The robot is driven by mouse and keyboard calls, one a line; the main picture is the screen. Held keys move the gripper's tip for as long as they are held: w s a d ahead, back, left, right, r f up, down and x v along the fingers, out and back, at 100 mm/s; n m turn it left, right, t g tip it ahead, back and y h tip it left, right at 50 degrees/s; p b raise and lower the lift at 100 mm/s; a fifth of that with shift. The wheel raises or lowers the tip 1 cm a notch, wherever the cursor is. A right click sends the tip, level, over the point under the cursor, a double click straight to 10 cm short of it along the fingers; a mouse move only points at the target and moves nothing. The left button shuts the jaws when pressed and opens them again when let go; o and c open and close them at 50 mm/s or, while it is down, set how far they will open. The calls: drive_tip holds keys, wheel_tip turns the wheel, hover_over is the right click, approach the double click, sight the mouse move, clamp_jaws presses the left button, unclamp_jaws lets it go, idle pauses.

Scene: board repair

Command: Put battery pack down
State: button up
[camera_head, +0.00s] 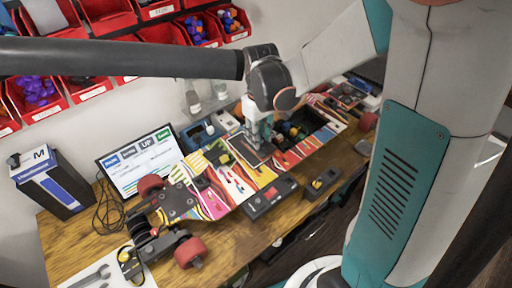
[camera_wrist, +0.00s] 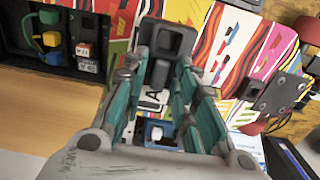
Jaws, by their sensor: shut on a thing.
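My gripper (camera_head: 260,140) points down over the middle of the colourful board (camera_head: 215,192) on the wooden table. In the wrist view, my gripper (camera_wrist: 160,72) has its teal fingers closed around a dark block, which looks like the battery pack (camera_wrist: 172,40). The block is at the fingertips, in front of the striped board surface. In the head view the fingers mostly hide it, and I cannot tell whether it touches the board. A dark rectangular area (camera_head: 246,152) lies on the board just left of the fingertips.
An open black compartment (camera_head: 318,122) with small parts is right of my gripper. Black boxes (camera_head: 270,197) and (camera_head: 321,181) sit at the board's front side. A screen (camera_head: 140,162) stands behind, and red wheels (camera_head: 190,252) are at the left end. Red bins (camera_head: 108,15) hang on the wall.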

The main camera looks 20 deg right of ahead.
wheel_tip(320, 180, down, 6)
drive_tip(key=shift+f+b, duration=0.25)
drive_tip(key=shift+b, duration=0.65)
drive_tip(key=o, duration=0.7)
drive_tip(key=shift+f, duration=0.15)
drive_tip(key=shift+c, duration=0.2)
drive_tip(key=o, duration=0.4)
